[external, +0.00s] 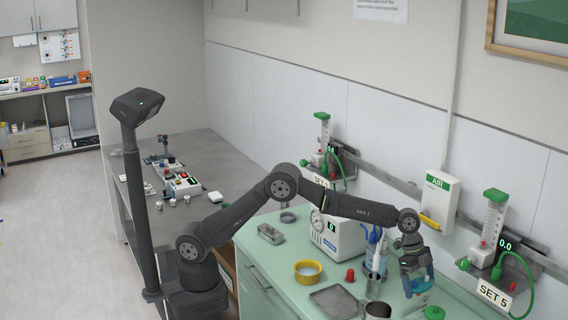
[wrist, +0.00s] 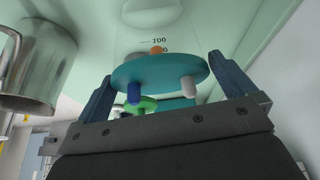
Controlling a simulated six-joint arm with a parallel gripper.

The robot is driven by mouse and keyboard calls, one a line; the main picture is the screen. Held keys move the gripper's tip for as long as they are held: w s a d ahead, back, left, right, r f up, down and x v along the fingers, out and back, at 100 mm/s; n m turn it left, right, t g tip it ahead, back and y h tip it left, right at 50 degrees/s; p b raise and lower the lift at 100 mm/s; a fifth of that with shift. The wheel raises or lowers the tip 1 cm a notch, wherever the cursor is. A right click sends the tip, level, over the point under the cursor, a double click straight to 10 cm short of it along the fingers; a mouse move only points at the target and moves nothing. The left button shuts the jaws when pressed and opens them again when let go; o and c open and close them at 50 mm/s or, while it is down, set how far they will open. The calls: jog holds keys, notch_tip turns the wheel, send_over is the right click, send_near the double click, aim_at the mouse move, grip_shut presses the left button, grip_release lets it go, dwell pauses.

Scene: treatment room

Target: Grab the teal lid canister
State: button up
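The teal lid (wrist: 160,74) with a blue port and white ports shows in the wrist view, between the two fingers of my gripper (wrist: 160,68). The fingers are wide apart, one on each side of the lid, very near its edges; I cannot make out firm contact. In the external view my gripper (external: 417,277) points down over the teal lid (external: 422,286) near the front right of the green counter. The canister body is mostly hidden there; graduation marks reading 100 show beyond the lid in the wrist view.
A grey tray (external: 335,302), a red-topped item (external: 350,275) and a yellow bowl (external: 308,271) lie further left. A green item (external: 434,313) is just in front. Wall-mounted flowmeters stand behind.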

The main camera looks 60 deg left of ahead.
jog(key=c, duration=1)
jog(key=shift+c, duration=0.2)
jog(key=shift+r, duration=0.1)
